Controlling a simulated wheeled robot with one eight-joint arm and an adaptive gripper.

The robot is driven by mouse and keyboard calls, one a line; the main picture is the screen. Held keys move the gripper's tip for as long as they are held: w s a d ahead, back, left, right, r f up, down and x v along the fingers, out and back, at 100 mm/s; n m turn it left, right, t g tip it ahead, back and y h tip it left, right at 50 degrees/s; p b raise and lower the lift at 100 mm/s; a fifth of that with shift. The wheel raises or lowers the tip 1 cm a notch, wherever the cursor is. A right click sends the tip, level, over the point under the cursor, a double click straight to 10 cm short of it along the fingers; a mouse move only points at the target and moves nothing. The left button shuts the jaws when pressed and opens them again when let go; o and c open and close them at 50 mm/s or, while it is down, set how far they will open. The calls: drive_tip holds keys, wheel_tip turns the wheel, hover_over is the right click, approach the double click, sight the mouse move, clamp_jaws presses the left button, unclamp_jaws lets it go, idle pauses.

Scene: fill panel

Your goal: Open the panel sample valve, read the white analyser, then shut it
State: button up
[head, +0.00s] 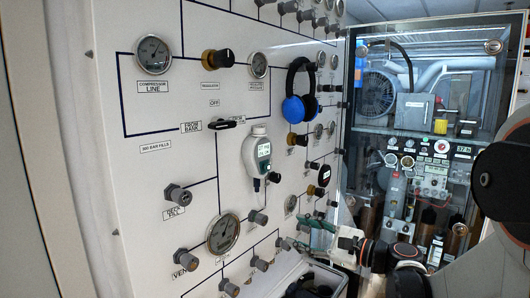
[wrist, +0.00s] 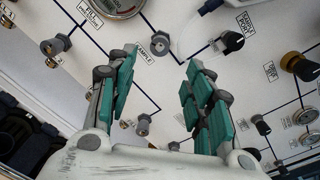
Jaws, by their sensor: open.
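The white analyser (head: 257,155) hangs on the panel in the head view, with a small screen too small to read. A valve knob (wrist: 163,44) beside a "SAMPLE" label (wrist: 145,49) shows in the wrist view. What looks like the same knob is in the head view (head: 258,217), below the analyser. My gripper (head: 304,232) has green-padded fingers, spread apart and empty, to the right of that knob. In the wrist view my gripper (wrist: 161,58) points at the panel, and the knob shows between and just past its fingertips. I cannot tell the valve's position.
Several other knobs and gauges crowd around, including a large gauge (head: 223,234). An open case (head: 262,284) lies below. A glazed cabinet (head: 430,130) stands to the right.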

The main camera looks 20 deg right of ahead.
sight(265, 220)
drive_tip(key=w+a+n, duration=0.2)
drive_tip(key=w+n, duration=0.1)
drive_tip(key=n, duration=0.6)
drive_tip(key=w+a+n+t+b, duration=0.1)
drive_tip(key=w+a+n, duration=0.2)
drive_tip(key=n, duration=0.7)
drive_tip(key=w+a+n+h, duration=0.1)
drive_tip(key=w+a+n, duration=0.1)
drive_tip(key=n, duration=0.7)
drive_tip(key=shift+w+a+f+n+b, duration=0.1)
drive_tip(key=shift+w+a+n+b, duration=0.1)
drive_tip(key=shift+w, duration=0.2)
drive_tip(key=shift+w+a+f+n+b, duration=0.1)
drive_tip(key=shift+w+n+b, duration=0.1)
drive_tip(key=shift+w, duration=0.2)
drive_tip(key=shift+r, duration=0.1)
drive_tip(key=c, duration=1)
